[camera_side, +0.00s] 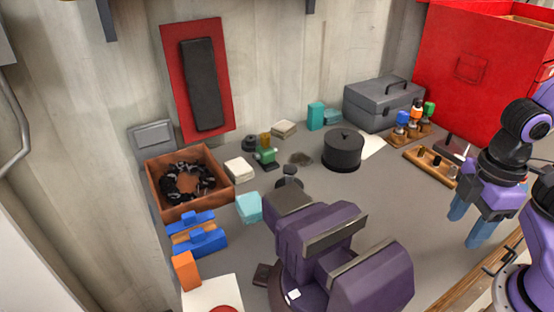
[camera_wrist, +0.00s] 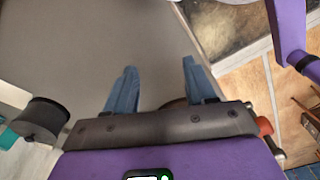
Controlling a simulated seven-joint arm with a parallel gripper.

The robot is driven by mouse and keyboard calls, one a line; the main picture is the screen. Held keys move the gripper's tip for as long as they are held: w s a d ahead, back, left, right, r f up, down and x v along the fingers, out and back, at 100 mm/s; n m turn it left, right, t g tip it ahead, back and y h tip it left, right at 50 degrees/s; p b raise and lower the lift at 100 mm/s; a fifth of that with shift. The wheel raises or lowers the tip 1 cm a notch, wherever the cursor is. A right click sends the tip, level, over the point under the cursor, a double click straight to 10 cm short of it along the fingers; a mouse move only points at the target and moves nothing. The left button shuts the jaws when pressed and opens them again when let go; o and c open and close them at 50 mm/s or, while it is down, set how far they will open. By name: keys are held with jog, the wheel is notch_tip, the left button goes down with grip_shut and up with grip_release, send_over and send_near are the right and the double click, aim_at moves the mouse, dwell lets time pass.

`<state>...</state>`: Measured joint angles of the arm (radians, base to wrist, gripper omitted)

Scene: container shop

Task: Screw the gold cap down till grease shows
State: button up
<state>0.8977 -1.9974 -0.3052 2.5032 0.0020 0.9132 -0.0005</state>
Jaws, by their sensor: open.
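A small gold-brown cap-like piece (camera_side: 265,139) stands above a small green block (camera_side: 266,156) near the back middle of the bench in the side view. It looks like the gold cap, but it is too small to tell its thread or any grease. My gripper (camera_side: 465,228) is at the right of the bench, far from it, with its blue fingers pointing down. In the wrist view my gripper (camera_wrist: 158,66) has its fingers spread with nothing between them. The gold cap does not show in the wrist view.
A large purple vise (camera_side: 345,255) stands at the front middle. A dark round pot (camera_side: 343,150), also in the wrist view (camera_wrist: 42,118), lies between my gripper and the green block. A wooden rack (camera_side: 430,165) is near my gripper. The grey bench (camera_side: 400,215) right of the vise is clear.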

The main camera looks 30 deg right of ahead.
jog(key=shift+a, duration=0.1)
notch_tip(320, 180, up, 14)
jog(key=n+t+y, duration=0.1)
jog(key=n+y, duration=0.1)
jog(key=y, duration=0.2)
send_over(265, 134)
jog(key=s+d, duration=0.2)
jog(key=d, duration=0.5)
jog(key=x, duration=1.7)
jog(key=shift+a, duration=0.15)
grip_shut()
